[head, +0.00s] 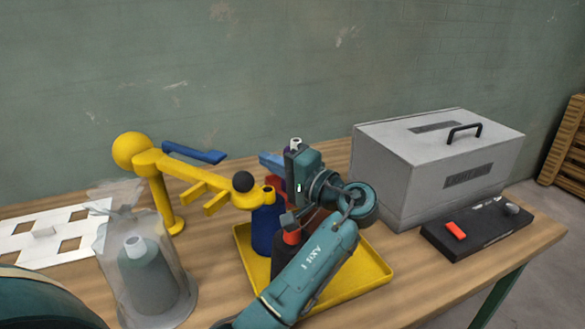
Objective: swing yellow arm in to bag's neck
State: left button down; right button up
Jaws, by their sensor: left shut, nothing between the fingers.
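My left gripper (287,219) is shut and empty, over the tray just right of the yellow arm's end. Whether it touches anything there is unclear. My right gripper is not in view.
A yellow tray (375,270) holds a dark blue bottle (264,230) and others partly hidden by my arm. A grey case (400,180) stands right, with a black pad (480,235) bearing a red button before it. A white slotted sheet (25,240) lies far left.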

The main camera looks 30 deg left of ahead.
pick_arm(q)
jog(key=s, duration=0.2)
jog(key=s+p, duration=0.1)
jog(key=shift+s+a+f, duration=0.1)
jog(key=shift+s+f, duration=0.15)
jog(key=shift+s, duration=0.15)
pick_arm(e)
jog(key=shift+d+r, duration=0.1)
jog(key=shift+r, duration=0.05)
pick_arm(q)
jog(key=shift+s, duration=0.1)
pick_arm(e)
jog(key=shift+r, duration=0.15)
